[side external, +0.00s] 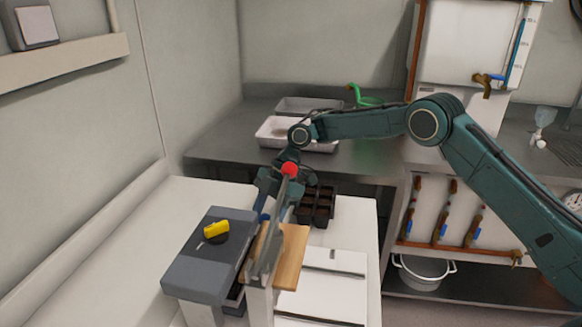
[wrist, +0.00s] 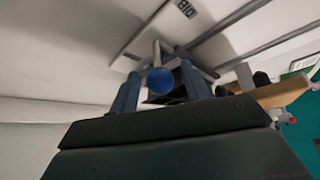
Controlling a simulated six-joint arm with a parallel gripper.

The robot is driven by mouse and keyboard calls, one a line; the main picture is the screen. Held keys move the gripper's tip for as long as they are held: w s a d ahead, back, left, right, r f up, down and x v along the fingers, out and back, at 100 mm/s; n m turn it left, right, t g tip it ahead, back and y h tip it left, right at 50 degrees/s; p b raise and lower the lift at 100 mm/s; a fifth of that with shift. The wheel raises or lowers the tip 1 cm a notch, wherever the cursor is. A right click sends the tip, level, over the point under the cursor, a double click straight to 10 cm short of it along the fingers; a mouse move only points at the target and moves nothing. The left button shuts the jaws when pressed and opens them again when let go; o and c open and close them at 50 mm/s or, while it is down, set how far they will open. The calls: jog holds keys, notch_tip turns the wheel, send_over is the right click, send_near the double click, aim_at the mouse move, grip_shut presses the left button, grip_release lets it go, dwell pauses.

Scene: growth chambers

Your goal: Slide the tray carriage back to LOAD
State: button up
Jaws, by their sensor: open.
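My gripper (side external: 268,205) is low over the bench, between a grey box-shaped housing with a yellow knob (side external: 216,229) and a wooden board (side external: 292,257). In the wrist view my gripper (wrist: 156,72) has its two dark fingers apart, with a blue ball knob (wrist: 160,81) showing between them. I cannot tell whether the fingers touch the knob. A dark part shows behind it. The tray carriage and any LOAD mark cannot be made out for sure; my wrist and an upright grey lever cover much of this area.
The grey lever has a red ball (side external: 289,169) on top, close beside my wrist. A black cell tray (side external: 318,208) stands behind on the white bench. Pale trays (side external: 272,132) lie on the steel counter. White bench top left of the housing is clear.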

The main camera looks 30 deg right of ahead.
jog(key=c, duration=0.7)
jog(key=shift+s+d, duration=0.1)
send_over(358, 255)
jog(key=shift+d, duration=0.1)
jog(key=o, duration=0.7)
dwell(3.0)
notch_tip(358, 255, up, 8)
dwell(1.2)
